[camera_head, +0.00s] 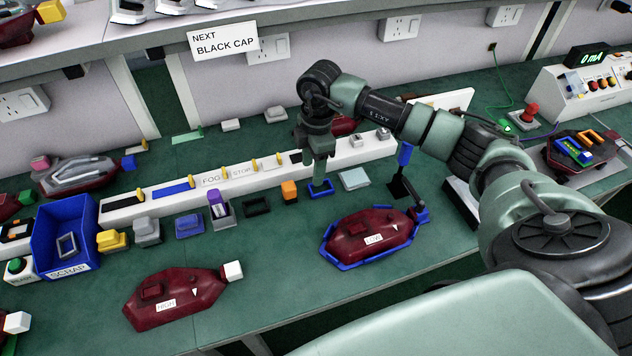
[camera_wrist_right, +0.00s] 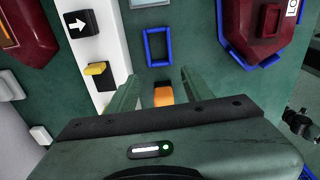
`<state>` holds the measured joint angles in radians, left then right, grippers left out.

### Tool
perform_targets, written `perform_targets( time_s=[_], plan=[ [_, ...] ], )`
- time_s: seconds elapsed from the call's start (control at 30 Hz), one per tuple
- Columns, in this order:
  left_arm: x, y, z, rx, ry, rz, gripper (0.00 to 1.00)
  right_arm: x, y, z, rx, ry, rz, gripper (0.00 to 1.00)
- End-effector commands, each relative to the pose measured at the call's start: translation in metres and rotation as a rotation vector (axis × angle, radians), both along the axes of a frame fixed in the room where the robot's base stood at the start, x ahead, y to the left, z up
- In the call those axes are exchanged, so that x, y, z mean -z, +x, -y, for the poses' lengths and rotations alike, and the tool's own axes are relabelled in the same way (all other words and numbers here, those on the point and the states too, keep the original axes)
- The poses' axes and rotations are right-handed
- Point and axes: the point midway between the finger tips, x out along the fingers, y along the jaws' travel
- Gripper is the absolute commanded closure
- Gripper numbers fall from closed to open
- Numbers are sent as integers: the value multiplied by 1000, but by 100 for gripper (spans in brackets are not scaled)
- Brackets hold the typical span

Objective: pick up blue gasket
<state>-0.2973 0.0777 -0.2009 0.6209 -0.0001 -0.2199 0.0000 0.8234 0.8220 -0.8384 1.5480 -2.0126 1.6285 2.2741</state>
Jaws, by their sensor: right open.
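The blue gasket (camera_head: 320,188) is a flat rectangular ring lying on the green mat, partly hidden by my right gripper in the head view. In the right wrist view the whole blue gasket (camera_wrist_right: 147,47) shows, just beyond the fingertips. My right gripper (camera_head: 318,172) points down above it with nothing held. In the wrist view its two fingers (camera_wrist_right: 160,84) are apart, with the gasket ahead of them. Whether they touch the mat cannot be told. My left gripper is not in view.
An orange block (camera_head: 289,191) stands close left of the gasket. A black gasket (camera_head: 257,206) lies further left. A dark red lamp (camera_head: 368,236) in a blue cradle sits in front. A white rail (camera_head: 225,178) runs behind. A blue scrap bin (camera_head: 85,219) stands at left.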

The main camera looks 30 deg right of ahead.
Motion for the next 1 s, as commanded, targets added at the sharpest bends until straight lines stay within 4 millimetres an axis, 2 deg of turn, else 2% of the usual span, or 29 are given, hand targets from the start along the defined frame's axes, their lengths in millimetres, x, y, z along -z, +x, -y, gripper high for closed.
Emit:
perform_targets(
  time_s=[0.03, 0.13, 0.47, 0.73, 1.0],
  plan=[
    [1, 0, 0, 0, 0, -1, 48, -1, -1, 12, 28, -37, -13, 49],
    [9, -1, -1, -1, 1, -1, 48, 6, -2, 22, 54, -69, -26, 49],
    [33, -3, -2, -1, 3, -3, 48, 35, -4, 24, 54, -67, -25, 49],
    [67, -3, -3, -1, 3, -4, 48, 73, -7, 28, 52, -66, -25, 49],
    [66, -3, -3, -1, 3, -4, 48, 74, -7, 28, 51, -65, -25, 49]
  ],
)
